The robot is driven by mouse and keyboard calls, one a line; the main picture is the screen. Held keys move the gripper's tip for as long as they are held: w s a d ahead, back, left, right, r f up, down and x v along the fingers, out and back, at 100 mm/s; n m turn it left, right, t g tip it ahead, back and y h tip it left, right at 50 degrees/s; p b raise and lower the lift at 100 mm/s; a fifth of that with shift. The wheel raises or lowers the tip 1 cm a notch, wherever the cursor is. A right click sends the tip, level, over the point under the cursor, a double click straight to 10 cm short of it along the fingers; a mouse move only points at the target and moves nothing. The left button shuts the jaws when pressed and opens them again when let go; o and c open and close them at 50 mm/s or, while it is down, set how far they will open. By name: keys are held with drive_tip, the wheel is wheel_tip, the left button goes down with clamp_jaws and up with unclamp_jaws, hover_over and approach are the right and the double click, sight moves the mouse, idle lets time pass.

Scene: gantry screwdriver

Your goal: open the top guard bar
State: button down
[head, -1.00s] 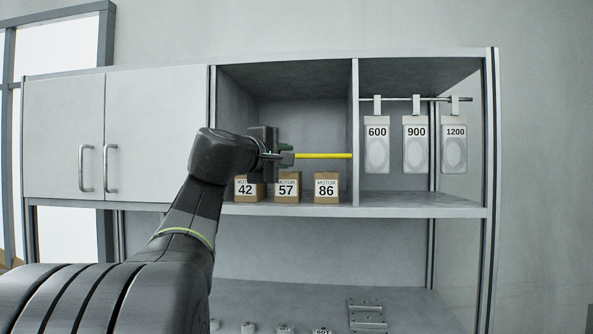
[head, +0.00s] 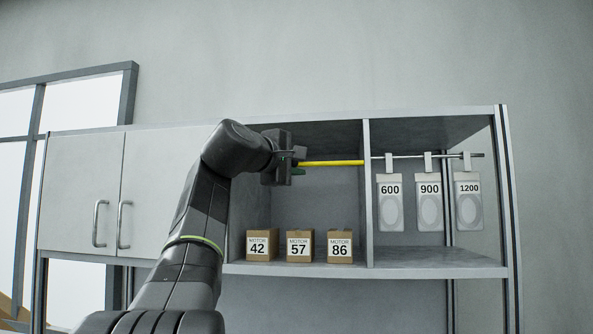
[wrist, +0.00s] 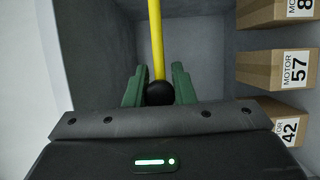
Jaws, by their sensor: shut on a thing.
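The top guard bar (head: 333,163) is a yellow rod across the upper part of the open compartment, in front of the motor boxes. In the head view it runs roughly level from the divider on the right to my gripper (head: 296,167). In the wrist view the yellow bar (wrist: 157,42) ends in a black ball knob (wrist: 159,93). The green fingers of my gripper (wrist: 159,88) are closed on either side of this knob. My gripper hides the bar's left end in the head view.
Boxes marked MOTOR 42 (head: 261,246), 57 (head: 300,246) and 86 (head: 340,246) stand on the shelf below the bar. A divider (head: 367,195) separates them from hanging packs, including 600 (head: 390,204). Closed cabinet doors (head: 80,195) are at left.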

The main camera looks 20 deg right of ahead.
drive_tip(key=c, duration=1.2)
unclamp_jaws()
drive_tip(key=shift+c, duration=0.2)
drive_tip(key=shift+s+a, duration=0.1)
drive_tip(key=b+v, duration=0.3)
drive_tip(key=v, duration=1)
drive_tip(key=shift+s+a+b, duration=0.2)
drive_tip(key=shift+a+b, duration=0.05)
drive_tip(key=shift+b, duration=0.1)
drive_tip(key=shift+d, duration=0.1)
drive_tip(key=p+x, duration=0.3)
drive_tip(key=x, duration=1)
drive_tip(key=shift+w+d+p, duration=0.1)
drive_tip(key=shift+w+p, duration=0.05)
drive_tip(key=shift+p, duration=0.2)
drive_tip(key=shift+w+d, duration=0.15)
drive_tip(key=shift+d, duration=0.1)
drive_tip(key=shift+a+f, duration=0.1)
